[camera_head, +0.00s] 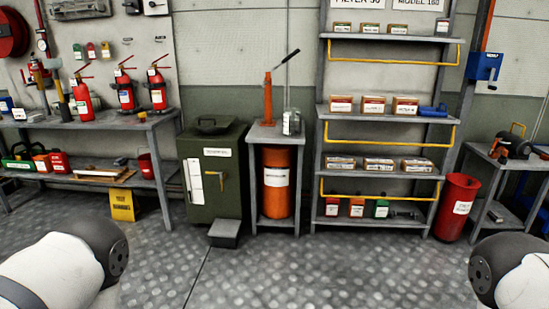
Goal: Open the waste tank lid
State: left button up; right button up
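A dark green box-shaped tank (217,185) stands on the floor against the back wall, left of centre; I take it for the waste tank. Its lid (210,128) lies shut on top and has a dark handle. The front carries a white label, a white sheet and a yellowish lever. The label text is too small to read. A grey pedal-like block (224,233) sits on the floor at its front. Only rounded white and dark links of my two arms show, at the lower left and lower right corners. Neither gripper is in view.
A workbench (92,123) with red fire extinguishers stands left of the tank. A small grey stand (276,134) with an orange cylinder (277,183) is close on its right. Further right are a shelf rack (384,104) and a red bin (456,207). The floor in front is clear.

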aim_at(212, 117)
jog(key=i+l+u, duration=0.45)
jog(key=i, duration=0.4)
jog(key=i+l+u, duration=0.45)
jog(key=i+l, duration=0.25)
jog(key=i, duration=0.1)
